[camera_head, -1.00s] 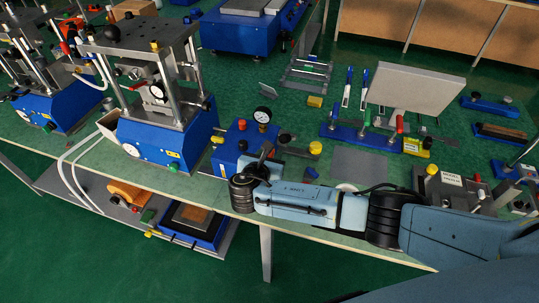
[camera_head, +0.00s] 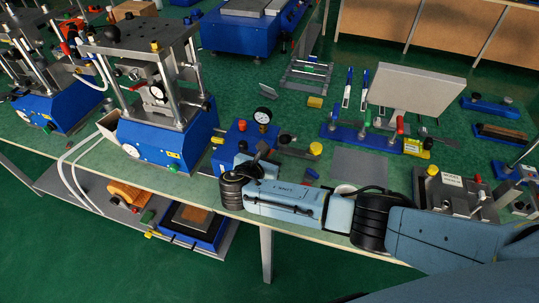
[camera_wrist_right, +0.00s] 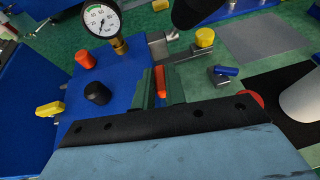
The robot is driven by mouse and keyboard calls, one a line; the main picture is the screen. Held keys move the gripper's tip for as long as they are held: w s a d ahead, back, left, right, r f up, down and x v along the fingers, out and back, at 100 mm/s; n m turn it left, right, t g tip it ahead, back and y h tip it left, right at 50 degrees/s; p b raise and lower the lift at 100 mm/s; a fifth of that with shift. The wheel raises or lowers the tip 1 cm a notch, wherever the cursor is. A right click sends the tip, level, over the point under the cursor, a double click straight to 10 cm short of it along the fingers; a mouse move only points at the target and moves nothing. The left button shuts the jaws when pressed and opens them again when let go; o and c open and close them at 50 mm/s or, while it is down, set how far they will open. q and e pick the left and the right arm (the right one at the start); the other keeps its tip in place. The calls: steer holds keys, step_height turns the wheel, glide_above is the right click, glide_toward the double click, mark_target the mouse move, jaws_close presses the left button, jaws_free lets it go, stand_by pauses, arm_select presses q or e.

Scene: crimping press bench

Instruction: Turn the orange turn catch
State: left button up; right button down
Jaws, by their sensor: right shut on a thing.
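The orange turn catch (camera_wrist_right: 160,82) shows in the right wrist view as a small upright orange piece at the right side of a blue block (camera_wrist_right: 112,92). My right gripper (camera_wrist_right: 159,72) is shut on it, with one dark green finger on each side. In the head view my right gripper (camera_head: 259,152) is at the right side of the same blue block (camera_head: 229,150), and I cannot make out the catch there. My left gripper is not in view.
A pressure gauge (camera_wrist_right: 101,19), an orange-red knob (camera_wrist_right: 85,60) and a black knob (camera_wrist_right: 97,93) stand on the block close to the gripper. A yellow-capped metal clamp (camera_wrist_right: 204,38) is just beyond. A large blue press (camera_head: 167,140) stands left.

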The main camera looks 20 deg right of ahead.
steer(key=m, duration=0.1)
steer(key=g+h+b, duration=0.1)
steer(key=m+g+h, duration=0.1)
steer(key=shift+w+a+f+m, duration=0.2)
steer(key=shift+a+m, duration=0.05)
steer(key=shift+m, duration=0.05)
steer(key=m+g+b, duration=0.1)
steer(key=b, duration=0.1)
steer(key=m+g+h+b, duration=0.1)
steer(key=g+b, duration=0.1)
steer(key=m+g+h+b, duration=0.1)
steer(key=m+b, duration=0.1)
steer(key=shift+w+a+g+b, duration=0.1)
steer(key=shift+w+g+b, duration=0.2)
steer(key=shift+w+b, duration=0.05)
steer(key=shift+b, duration=0.35)
steer(key=shift+m+g+h+b, duration=0.3)
steer(key=shift+m+g+b, duration=0.2)
steer(key=shift+b, duration=0.15)
steer(key=shift+w+r, duration=0.1)
steer(key=shift+r, duration=0.05)
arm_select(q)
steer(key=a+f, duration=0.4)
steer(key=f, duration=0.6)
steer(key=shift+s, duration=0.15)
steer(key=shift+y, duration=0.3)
